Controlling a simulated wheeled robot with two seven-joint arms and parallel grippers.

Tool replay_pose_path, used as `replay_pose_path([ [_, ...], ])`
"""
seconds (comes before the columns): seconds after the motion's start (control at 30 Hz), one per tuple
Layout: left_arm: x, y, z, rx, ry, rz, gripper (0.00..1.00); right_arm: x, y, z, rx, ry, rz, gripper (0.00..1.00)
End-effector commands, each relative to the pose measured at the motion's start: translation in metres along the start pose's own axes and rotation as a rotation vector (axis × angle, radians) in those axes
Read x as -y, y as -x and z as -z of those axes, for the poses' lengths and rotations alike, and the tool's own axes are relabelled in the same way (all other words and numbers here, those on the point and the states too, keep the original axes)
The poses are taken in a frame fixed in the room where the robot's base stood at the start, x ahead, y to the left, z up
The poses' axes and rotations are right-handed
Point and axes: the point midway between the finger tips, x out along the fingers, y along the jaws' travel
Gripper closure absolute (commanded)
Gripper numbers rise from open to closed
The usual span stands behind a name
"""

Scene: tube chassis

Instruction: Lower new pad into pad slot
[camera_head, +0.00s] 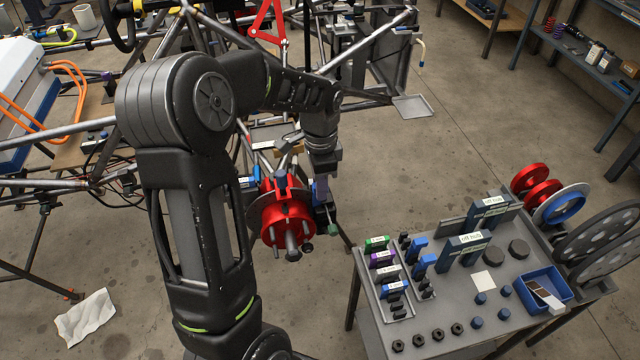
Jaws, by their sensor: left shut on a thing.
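My left gripper (322,188) points down at the right side of a red wheel hub (285,214) on the tube chassis. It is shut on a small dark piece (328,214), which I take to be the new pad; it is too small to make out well. The piece is close beside the hub's disc, and I cannot tell whether it touches anything. The pad slot cannot be made out from here. My right gripper is not in view.
A grey bench (450,285) at the lower right holds labelled blocks, discs, nuts and a blue bin (545,288). Chassis tubes (70,184) surround the hub's left and back. My arm covers much of the left. A crumpled white cloth (86,317) lies on the floor.

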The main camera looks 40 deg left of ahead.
Motion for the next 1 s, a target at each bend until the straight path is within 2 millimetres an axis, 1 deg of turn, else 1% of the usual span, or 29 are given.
replay_pose_path([
  [0.57, 0.0, 0.0, 0.0, 0.0, 0.0, 0.0, 1.0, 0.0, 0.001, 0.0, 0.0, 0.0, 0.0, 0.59],
  [1.0, 0.0, 0.011, 0.0, 0.0, 0.0, 0.0, 1.0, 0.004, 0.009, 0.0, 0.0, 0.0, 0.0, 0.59],
])
